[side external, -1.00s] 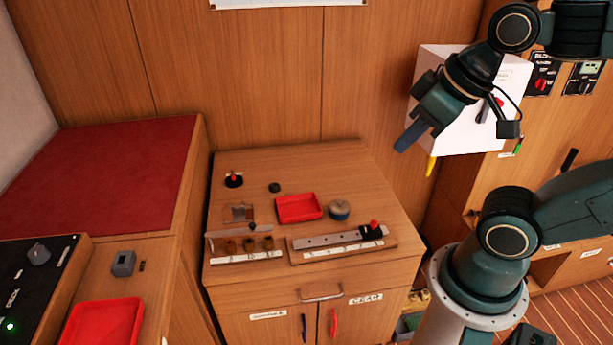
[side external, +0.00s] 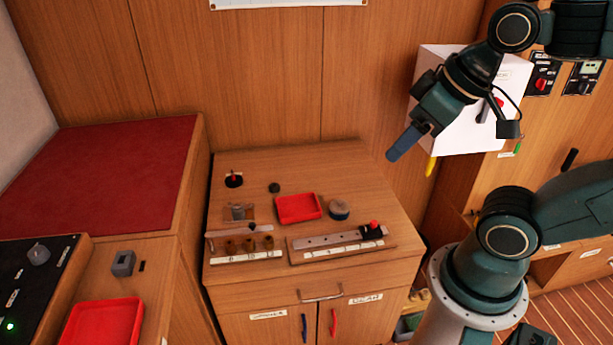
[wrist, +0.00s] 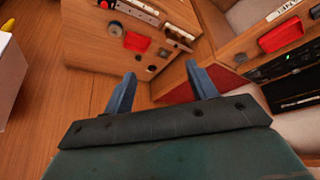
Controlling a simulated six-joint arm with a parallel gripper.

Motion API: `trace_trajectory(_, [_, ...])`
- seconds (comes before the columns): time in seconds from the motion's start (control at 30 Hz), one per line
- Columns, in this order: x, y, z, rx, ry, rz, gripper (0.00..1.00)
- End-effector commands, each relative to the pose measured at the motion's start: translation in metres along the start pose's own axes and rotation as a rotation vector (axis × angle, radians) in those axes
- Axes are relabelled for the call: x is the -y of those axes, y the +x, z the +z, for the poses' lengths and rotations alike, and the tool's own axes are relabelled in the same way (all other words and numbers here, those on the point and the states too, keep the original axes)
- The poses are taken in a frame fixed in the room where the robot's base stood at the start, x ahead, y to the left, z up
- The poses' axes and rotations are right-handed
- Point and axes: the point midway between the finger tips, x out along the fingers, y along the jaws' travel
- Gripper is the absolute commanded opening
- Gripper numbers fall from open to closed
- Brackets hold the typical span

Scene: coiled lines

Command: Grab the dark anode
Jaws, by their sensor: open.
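A small dark round piece (side external: 274,187), which may be the dark anode, lies on the wooden cabinet top behind the red tray. It also shows in the wrist view (wrist: 152,68). My gripper (side external: 403,145) hangs in the air to the right of and above the cabinet top, well apart from both. In the wrist view its two blue fingers (wrist: 162,70) are spread with nothing between them.
The cabinet top holds a red tray (side external: 298,207), a round grey-blue tin (side external: 339,209), a black base with a red tip (side external: 234,180), a rack of brown cups (side external: 243,257) and a rail with a red knob (side external: 342,245). A white box (side external: 455,60) is close behind my gripper.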

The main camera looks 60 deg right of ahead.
Motion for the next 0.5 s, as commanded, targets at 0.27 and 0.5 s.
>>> trace_trajectory(0.27, [-0.001,0.002,-0.01,0.006,-0.01,0.001,0.57])
trace_trajectory(0.5, [-0.004,0.01,-0.046,0.025,-0.046,0.0,0.57])
